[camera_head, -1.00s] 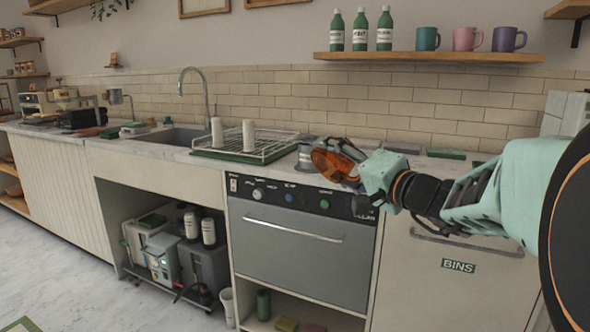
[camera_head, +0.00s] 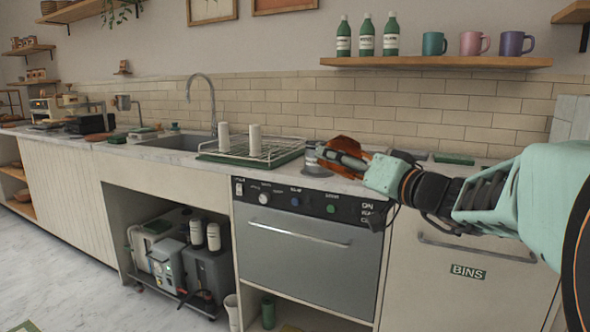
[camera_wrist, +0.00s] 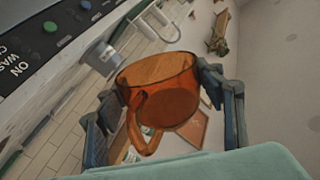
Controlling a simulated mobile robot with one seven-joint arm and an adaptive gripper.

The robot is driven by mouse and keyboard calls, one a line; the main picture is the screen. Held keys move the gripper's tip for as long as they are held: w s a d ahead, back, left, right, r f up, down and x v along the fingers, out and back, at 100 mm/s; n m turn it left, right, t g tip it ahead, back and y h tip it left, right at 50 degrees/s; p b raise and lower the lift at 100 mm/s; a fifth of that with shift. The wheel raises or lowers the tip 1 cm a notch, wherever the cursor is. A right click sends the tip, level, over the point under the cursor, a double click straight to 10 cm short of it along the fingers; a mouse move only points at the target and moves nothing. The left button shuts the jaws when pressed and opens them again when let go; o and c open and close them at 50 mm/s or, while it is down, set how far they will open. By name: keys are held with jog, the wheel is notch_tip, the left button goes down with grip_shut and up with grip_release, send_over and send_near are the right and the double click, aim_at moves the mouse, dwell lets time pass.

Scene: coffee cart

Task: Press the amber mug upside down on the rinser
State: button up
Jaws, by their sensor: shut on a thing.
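My gripper (camera_head: 338,158) is shut on the amber mug (camera_head: 352,145), a see-through orange mug, above the counter. In the wrist view the amber mug (camera_wrist: 170,95) sits between both fingers, its handle toward the lower left. It looks tilted; the fingers partly hide it in the head view, so I cannot tell its exact tilt. A short grey cylinder that looks like the rinser (camera_head: 314,163) stands on the counter just left of and below the mug. It also seems to show in the wrist view (camera_wrist: 101,56), apart from the mug.
A green dish rack (camera_head: 250,155) with two white cups (camera_head: 255,138) stands left of the rinser. A grey dishwasher (camera_head: 305,245) is below the counter. A tiled wall is behind. A shelf (camera_head: 435,62) with bottles and mugs hangs above.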

jog(key=n, duration=0.5)
jog(key=shift+n, duration=0.4)
